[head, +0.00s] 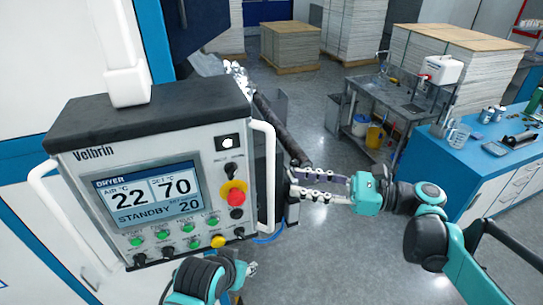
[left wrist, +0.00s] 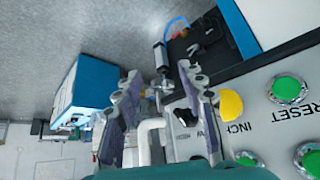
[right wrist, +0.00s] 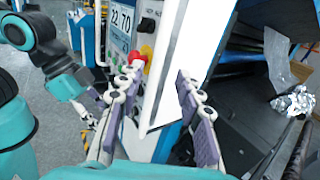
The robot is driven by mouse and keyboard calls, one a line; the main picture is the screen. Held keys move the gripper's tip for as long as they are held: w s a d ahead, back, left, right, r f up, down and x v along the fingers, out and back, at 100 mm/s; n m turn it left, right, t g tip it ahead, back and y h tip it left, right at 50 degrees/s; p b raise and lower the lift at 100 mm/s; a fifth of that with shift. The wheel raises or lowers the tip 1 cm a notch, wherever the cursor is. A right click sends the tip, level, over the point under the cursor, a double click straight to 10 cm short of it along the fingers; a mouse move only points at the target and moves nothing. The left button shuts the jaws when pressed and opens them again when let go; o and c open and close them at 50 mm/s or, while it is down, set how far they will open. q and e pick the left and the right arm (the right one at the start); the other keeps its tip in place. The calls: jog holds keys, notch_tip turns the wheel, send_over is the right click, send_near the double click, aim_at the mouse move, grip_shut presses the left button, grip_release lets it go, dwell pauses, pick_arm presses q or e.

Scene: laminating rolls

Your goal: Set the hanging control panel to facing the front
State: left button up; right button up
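The grey Velbrin control panel (head: 160,185) hangs from a white post (head: 122,60) at the left of the head view. Its lit screen and buttons face my head camera. A white handle stands on each side: the left handle (head: 62,215) and the right handle (head: 268,180). My right gripper (head: 296,178) is open and empty just right of the right handle. My left gripper (head: 250,268) is low, by the panel's lower right corner. In the left wrist view its fingers (left wrist: 158,78) are open, with a white handle bar (left wrist: 150,135) between them, near the yellow button (left wrist: 232,103).
A blue-topped bench (head: 490,145) with bottles stands at the right. A grey metal cart (head: 395,95) and pallets of stacked sheets (head: 290,45) are behind. The white machine body (head: 50,40) is behind the panel. Grey floor (head: 320,250) is open below my right arm.

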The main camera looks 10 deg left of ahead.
aim_at(271, 178)
jog(key=a, duration=0.4)
jog(key=a+p, duration=0.1)
jog(key=a, duration=0.3)
jog(key=shift+s+r, duration=0.15)
jog(key=shift+d, duration=0.1)
grip_shut()
